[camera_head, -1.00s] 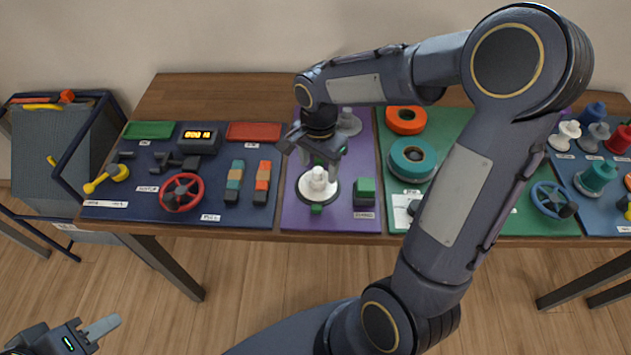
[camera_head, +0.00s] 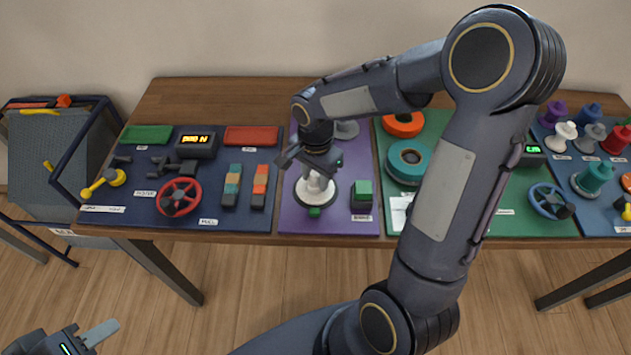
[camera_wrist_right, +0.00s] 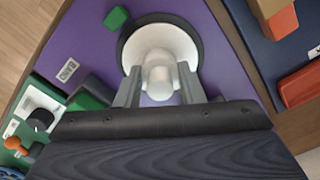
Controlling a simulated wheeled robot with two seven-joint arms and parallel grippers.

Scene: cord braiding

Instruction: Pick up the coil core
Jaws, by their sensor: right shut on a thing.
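The coil core (camera_head: 316,193) is a white piece with a round knob and a wide flat flange, standing on a dark round base on the purple mat (camera_head: 293,215). In the right wrist view, the coil core (camera_wrist_right: 158,78) has its knob between the two fingers. My right gripper (camera_head: 316,174) points down and is shut on the knob; the core still appears seated on its base. My left gripper (camera_head: 92,338) is at the bottom left corner, away from the table. Only part of it shows, so its opening is unclear.
A green block (camera_head: 362,197) stands just right of the core, and a grey spool (camera_head: 346,129) behind it. A red handwheel (camera_head: 179,197) is on the blue panel to the left. Orange (camera_head: 403,125) and teal rolls (camera_head: 408,160) lie on the green mat to the right.

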